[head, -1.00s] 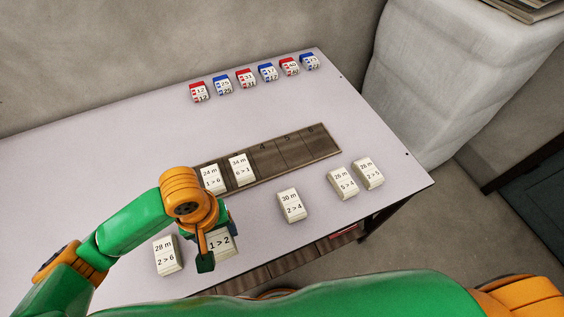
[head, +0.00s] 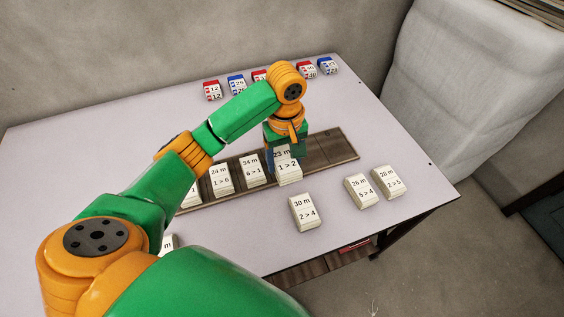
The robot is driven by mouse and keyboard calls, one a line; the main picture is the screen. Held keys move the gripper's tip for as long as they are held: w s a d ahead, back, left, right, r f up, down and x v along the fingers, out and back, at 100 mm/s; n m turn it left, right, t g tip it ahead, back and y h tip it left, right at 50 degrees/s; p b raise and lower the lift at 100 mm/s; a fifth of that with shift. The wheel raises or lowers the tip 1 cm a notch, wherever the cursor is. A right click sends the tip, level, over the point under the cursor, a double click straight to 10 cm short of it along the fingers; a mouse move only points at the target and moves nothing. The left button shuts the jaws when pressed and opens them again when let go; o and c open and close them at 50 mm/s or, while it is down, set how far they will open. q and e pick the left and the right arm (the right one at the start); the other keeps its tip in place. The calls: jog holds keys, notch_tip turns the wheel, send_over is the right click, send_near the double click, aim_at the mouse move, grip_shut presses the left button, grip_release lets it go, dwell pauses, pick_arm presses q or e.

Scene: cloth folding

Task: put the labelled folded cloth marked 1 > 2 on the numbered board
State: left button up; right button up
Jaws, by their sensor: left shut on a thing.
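My left gripper (head: 285,150) is shut on the folded cloth marked 23 m, 1 > 2 (head: 289,169). The cloth is at the numbered board (head: 335,149), just right of the cloth marked 6 > 1 (head: 252,170). I cannot tell whether it touches the board. The gripper and arm hide the board's numbers around it. The cloth marked 1 > 6 (head: 221,180) and a partly hidden cloth (head: 191,195) lie on the board further left. The board's right end is bare. My right gripper is not in view.
Cloths marked 2 > 4 (head: 304,212), 5 > 4 (head: 360,190) and 2 > 5 (head: 387,181) lie on the table (head: 240,238) in front. Another cloth (head: 168,242) is mostly hidden by my arm. Several red and blue labelled blocks (head: 236,85) line the back.

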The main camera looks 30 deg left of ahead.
aim_at(284, 152)
pick_arm(q)
jog(key=w+a+f, duration=0.1)
jog(key=w, duration=0.1)
jog(key=w+a+f+b, duration=0.1)
jog(key=shift+w+a+f, duration=0.1)
jog(key=shift+w+f, duration=0.25)
jog(key=shift+f, duration=0.05)
jog(key=w+f, duration=0.1)
jog(key=w+a+f+b, duration=0.1)
jog(key=f, duration=0.1)
jog(key=w+a+f, duration=0.1)
jog(key=shift+f, duration=0.15)
jog(key=shift+w+a+f+b, duration=0.15)
jog(key=shift+f+b, duration=0.25)
jog(key=shift+f, duration=0.5)
jog(key=shift+w+f+b, duration=0.15)
jog(key=shift+f+b, duration=0.2)
jog(key=shift+f, duration=0.55)
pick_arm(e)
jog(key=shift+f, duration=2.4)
pick_arm(q)
jog(key=shift+f, duration=0.1)
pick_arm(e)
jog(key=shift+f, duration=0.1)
pick_arm(q)
jog(key=o, duration=1.4)
jog(key=shift+c, duration=0.2)
